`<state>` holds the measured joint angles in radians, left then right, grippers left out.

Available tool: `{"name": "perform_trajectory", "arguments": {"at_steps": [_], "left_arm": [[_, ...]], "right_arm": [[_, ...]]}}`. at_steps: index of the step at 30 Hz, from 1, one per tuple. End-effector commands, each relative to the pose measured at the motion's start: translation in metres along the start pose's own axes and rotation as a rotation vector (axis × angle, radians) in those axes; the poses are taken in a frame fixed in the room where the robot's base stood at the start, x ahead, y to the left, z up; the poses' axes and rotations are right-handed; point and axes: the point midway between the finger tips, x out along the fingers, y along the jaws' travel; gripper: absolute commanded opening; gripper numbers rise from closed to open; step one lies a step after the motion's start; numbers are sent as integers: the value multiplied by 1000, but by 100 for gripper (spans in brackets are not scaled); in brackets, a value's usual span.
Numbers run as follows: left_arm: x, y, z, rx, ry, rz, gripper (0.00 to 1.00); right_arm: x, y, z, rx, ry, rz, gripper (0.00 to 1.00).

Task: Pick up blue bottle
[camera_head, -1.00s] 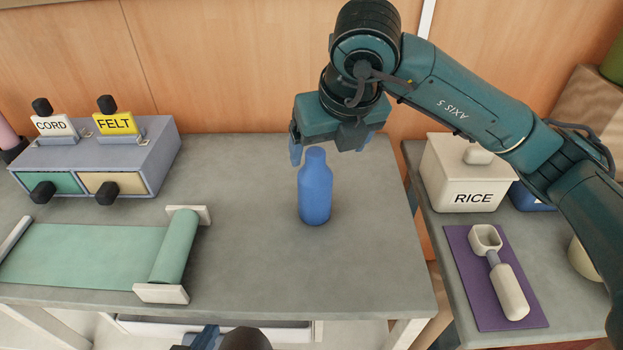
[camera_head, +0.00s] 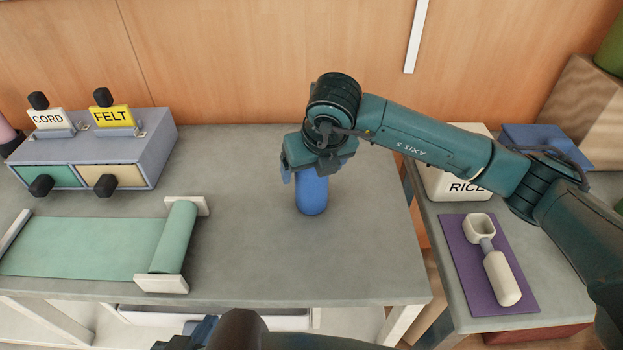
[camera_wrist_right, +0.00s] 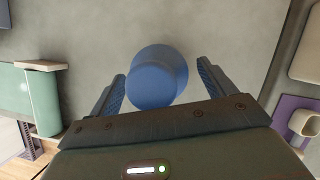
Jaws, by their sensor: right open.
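The blue bottle (camera_head: 312,196) stands upright on the grey table (camera_head: 250,255). Its neck and top are hidden behind my right gripper (camera_head: 306,176) in the head view. My right gripper has come down over the bottle from above and is open. In the right wrist view, the bottle (camera_wrist_right: 157,75) lies between the two blue fingers of my right gripper (camera_wrist_right: 165,80), with gaps on both sides. My left gripper (camera_head: 190,335) is low at the bottom edge of the head view, in front of the table, and its fingers are not clear.
A grey drawer unit (camera_head: 150,145) with CORD and FELT labels stands at the back left. A green roll (camera_head: 174,237) lies at the left. On the right side table are a RICE box (camera_head: 440,185) and a scoop (camera_head: 500,275) on a purple mat (camera_head: 465,265). The table around the bottle is clear.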

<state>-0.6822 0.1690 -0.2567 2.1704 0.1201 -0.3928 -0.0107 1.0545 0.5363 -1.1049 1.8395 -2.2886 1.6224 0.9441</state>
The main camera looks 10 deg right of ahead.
Motion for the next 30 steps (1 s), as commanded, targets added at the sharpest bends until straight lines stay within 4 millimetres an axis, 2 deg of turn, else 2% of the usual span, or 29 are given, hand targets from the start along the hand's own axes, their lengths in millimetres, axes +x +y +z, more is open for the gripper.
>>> {"name": "perform_trajectory", "arguments": {"at_steps": [4,24,30], "left_arm": [[0,0,0,1,1,0,0],[0,0,0,2,1,0,0],[0,0,-1,2,2,0,0]], "right_arm": [[0,0,0,0,0,0,81],[-1,0,0,0,0,0,26],[-1,0,0,0,-1,1,25]]}}
